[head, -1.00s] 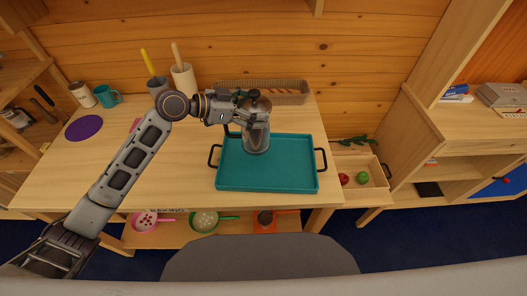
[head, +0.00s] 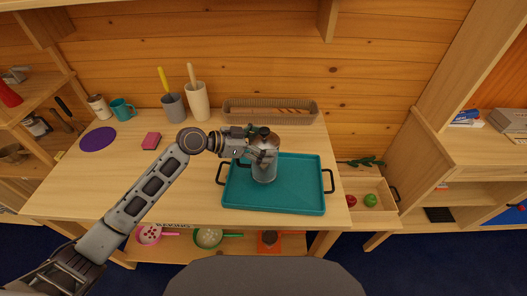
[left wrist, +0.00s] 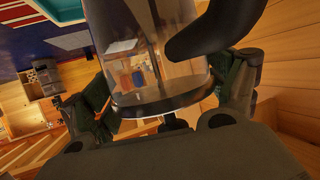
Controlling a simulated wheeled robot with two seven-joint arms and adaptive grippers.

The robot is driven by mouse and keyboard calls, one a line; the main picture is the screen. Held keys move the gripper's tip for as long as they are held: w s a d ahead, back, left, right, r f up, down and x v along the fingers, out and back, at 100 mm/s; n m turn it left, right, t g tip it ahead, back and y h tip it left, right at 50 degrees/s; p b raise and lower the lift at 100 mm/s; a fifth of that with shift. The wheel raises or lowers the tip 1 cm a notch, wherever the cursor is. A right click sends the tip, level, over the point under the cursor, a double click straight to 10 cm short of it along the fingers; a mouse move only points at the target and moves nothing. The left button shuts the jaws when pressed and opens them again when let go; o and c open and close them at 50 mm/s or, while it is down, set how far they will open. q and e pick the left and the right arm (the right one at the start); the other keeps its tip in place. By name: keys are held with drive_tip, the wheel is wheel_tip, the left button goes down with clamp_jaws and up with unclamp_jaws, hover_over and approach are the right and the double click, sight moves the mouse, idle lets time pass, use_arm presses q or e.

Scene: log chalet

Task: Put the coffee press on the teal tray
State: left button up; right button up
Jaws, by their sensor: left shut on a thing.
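The coffee press (head: 265,171), a clear glass jug with a dark lid, stands upright over the left half of the teal tray (head: 300,195). My left gripper (head: 264,154) is shut on the press near its upper part, coming from the left. I cannot tell whether its base touches the tray or hangs just above it. In the left wrist view the press's glass body (left wrist: 135,60) and dark handle fill the middle between my fingers (left wrist: 165,110). A corner of the teal tray (left wrist: 62,10) shows at top left there. My right gripper is not in view.
The tray lies on a wooden table (head: 80,190). Behind it is a wicker basket (head: 240,117) with bread. Two utensil pots (head: 197,100), a teal mug (head: 122,110), a purple disc (head: 98,139) and a pink block (head: 151,141) are at left. The tray's right half is clear.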

use_arm(q)
drive_tip(key=shift+f+p, duration=0.3)
drive_tip(key=shift+f, duration=1.55)
drive_tip(key=o, duration=1.9)
drive_tip(key=shift+f, duration=0.1)
drive_tip(key=b+v, duration=0.2)
drive_tip(key=v, duration=1)
drive_tip(key=shift+b, duration=0.35)
